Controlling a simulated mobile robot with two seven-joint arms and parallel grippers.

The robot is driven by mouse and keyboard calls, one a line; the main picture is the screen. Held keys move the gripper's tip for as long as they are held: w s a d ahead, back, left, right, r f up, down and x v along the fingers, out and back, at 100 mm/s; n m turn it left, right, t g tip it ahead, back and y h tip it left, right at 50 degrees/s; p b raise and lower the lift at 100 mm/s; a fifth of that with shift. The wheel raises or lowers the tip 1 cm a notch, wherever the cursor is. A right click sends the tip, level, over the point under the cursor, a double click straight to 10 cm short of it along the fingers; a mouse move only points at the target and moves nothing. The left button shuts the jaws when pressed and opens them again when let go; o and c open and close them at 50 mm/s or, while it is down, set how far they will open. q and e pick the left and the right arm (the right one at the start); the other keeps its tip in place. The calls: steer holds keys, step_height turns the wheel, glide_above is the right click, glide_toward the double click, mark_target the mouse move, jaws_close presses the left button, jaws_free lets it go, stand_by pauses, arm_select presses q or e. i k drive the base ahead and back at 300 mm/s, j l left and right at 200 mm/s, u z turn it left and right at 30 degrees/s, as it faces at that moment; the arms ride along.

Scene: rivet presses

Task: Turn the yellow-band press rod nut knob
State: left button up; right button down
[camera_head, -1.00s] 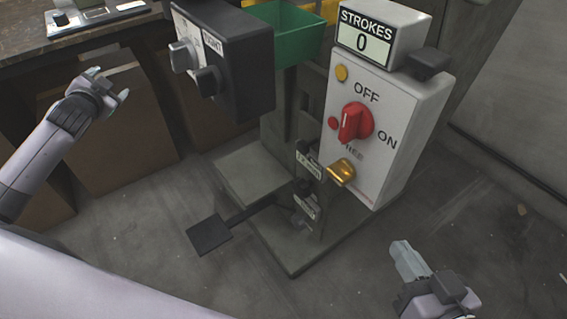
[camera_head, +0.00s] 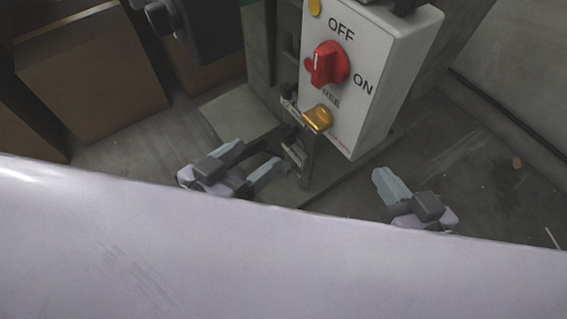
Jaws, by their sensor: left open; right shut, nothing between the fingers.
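The press (camera_head: 240,112) stands at upper centre, with a white control box (camera_head: 372,68) on its right side. The box carries a red OFF/ON switch (camera_head: 328,64) and a gold-yellow knob (camera_head: 318,119) below it. Small dark fittings with label plates (camera_head: 293,152) sit on the press column left of the box; I cannot tell which part is the rod nut knob, and no yellow band is clear. My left gripper (camera_head: 258,162) is open, low in front of the column, apart from the gold knob. My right gripper (camera_head: 384,186) is shut and empty, below and right of the box.
A dark box with a grey knob (camera_head: 158,18) hangs at the top left. The floor (camera_head: 490,185) is open at the right. My own pale body covers the lower part of the view.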

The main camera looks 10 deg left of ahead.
mark_target(286, 168)
steer(key=i+l+u, duration=0.15)
steer(key=l+u, duration=0.2)
steer(key=i+l+u, duration=0.1)
steer(key=l+u, duration=0.55)
steer(key=i+l, duration=0.05)
